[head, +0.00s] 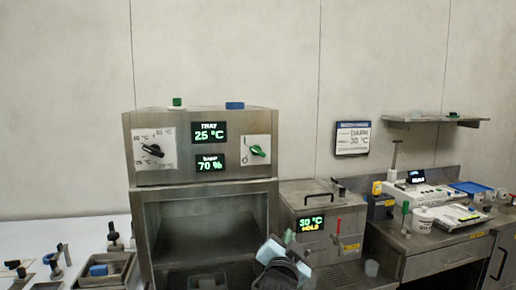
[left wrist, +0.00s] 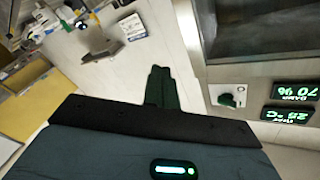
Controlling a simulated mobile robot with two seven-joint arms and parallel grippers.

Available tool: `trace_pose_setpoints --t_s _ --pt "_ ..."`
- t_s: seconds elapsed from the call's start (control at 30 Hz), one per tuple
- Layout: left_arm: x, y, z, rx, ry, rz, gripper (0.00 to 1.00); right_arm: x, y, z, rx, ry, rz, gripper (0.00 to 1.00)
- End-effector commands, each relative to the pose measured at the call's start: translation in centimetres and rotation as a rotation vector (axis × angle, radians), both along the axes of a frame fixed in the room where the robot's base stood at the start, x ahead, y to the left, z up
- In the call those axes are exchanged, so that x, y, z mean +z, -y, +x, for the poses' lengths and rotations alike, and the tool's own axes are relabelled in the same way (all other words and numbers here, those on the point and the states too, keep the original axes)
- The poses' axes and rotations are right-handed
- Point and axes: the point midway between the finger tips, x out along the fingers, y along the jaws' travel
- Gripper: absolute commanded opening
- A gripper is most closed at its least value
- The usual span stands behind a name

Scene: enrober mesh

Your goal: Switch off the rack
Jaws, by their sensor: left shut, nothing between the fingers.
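A steel cabinet (head: 205,182) with an open dark chamber stands at the centre; I take it as the rack. Its lit displays read 25 °C (head: 209,132) and 70 % (head: 210,163). A green-tipped rotary switch (head: 257,151) sits on a pale plate at its front right; it also shows in the left wrist view (left wrist: 228,100). A black dial (head: 153,149) is on the left plate. My left gripper (head: 272,250) is low, in front of the cabinet's lower right, below and apart from the switch. Its fingers (left wrist: 159,75) are shut and empty. My right gripper is out of view.
A smaller steel box (head: 322,215) with a 30 °C HOLD display and a red-tipped lever stands right of the cabinet. Further right is a steel bench (head: 425,262) with instruments and a white tub (head: 422,220). Small tools and a tray (head: 105,270) lie at left.

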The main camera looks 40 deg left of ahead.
Motion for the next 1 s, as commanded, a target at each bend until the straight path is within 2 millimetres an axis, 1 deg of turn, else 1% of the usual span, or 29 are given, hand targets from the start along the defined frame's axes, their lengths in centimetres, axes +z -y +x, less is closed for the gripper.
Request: trace_pose_setpoints --t_s 0.03,0.07,0.1,0.2,0.3,0.4,0.5,0.57,1.0 --pt "4.1 -0.5 0.3 0.038 0.054 0.013 0.0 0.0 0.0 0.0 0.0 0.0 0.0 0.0" --pt "6.1 -0.9 0.3 0.063 0.077 0.02 0.0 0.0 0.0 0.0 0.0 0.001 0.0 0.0" --pt "8.6 -1.4 0.1 0.095 0.106 0.029 0.0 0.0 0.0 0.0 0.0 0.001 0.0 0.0" --pt "14.0 -2.5 -0.6 0.167 0.168 0.04 0.0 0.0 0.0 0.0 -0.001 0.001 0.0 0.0" --pt "17.9 -3.3 -1.6 0.223 0.212 0.043 0.0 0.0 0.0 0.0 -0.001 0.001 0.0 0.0" --pt "20.2 -3.8 -2.3 0.258 0.239 0.041 0.0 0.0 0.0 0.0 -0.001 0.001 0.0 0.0" --pt "21.3 -4.0 -2.7 0.275 0.252 0.04 0.0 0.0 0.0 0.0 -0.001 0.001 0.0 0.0" --pt "21.5 -4.1 -2.8 0.279 0.254 0.041 0.0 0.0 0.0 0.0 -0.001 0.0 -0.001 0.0" --pt "21.6 -4.0 -2.9 0.279 0.255 0.041 0.0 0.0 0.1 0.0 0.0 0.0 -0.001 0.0"
